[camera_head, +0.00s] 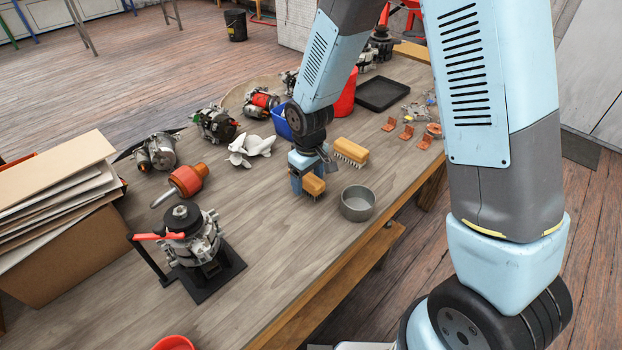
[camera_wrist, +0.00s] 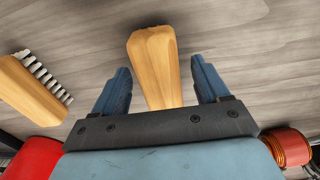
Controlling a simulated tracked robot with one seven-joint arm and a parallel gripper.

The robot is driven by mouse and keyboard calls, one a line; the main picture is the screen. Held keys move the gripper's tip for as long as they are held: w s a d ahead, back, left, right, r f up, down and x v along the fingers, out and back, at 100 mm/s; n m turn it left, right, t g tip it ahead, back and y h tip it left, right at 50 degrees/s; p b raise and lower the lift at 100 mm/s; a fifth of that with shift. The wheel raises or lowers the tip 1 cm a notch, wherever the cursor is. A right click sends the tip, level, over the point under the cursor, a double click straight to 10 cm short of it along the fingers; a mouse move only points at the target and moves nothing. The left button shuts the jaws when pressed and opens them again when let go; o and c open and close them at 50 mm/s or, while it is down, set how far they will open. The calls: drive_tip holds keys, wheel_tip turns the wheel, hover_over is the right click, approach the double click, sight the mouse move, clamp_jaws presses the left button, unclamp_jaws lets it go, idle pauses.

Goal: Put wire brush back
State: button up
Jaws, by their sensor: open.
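A wire brush with a wooden block (camera_head: 313,184) stands on the workbench, left of the grey metal bowl. My gripper (camera_head: 302,185) is down over it with the jaws open. In the wrist view the wooden block (camera_wrist: 153,55) lies between the two blue fingers, with a gap on each side. Its bristles are hidden there. A second, similar brush (camera_head: 351,152) lies farther back on the bench; in the wrist view it is at the left (camera_wrist: 35,88), with its bristles showing.
The grey bowl (camera_head: 357,203) is close to the right of my gripper. A blue bin (camera_head: 281,122) and a red container (camera_head: 346,96) stand behind. A white fan part (camera_head: 250,147) and a red rotor (camera_head: 187,180) lie to the left. Bare bench lies in front.

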sight(309, 178)
drive_tip(key=d+r+m+t, duration=0.1)
drive_tip(key=d+r, duration=0.3)
drive_tip(key=r, duration=0.6)
drive_tip(key=d+r+m, duration=0.1)
drive_tip(key=d+r, duration=0.3)
drive_tip(key=r, duration=0.6)
drive_tip(key=s+d+r+m+t, duration=0.2)
drive_tip(key=s+d+r+m, duration=0.1)
drive_tip(key=s+d+r, duration=0.3)
drive_tip(key=s+d+r+m+t, duration=0.2)
drive_tip(key=s+d+r+m, duration=0.2)
drive_tip(key=s+d+r, duration=0.3)
drive_tip(key=s+d, duration=0.3)
drive_tip(key=d, duration=0.3)
drive_tip(key=shift+s+d+r+m, duration=0.15)
drive_tip(key=shift+r+m, duration=0.1)
drive_tip(key=shift+m, duration=0.05)
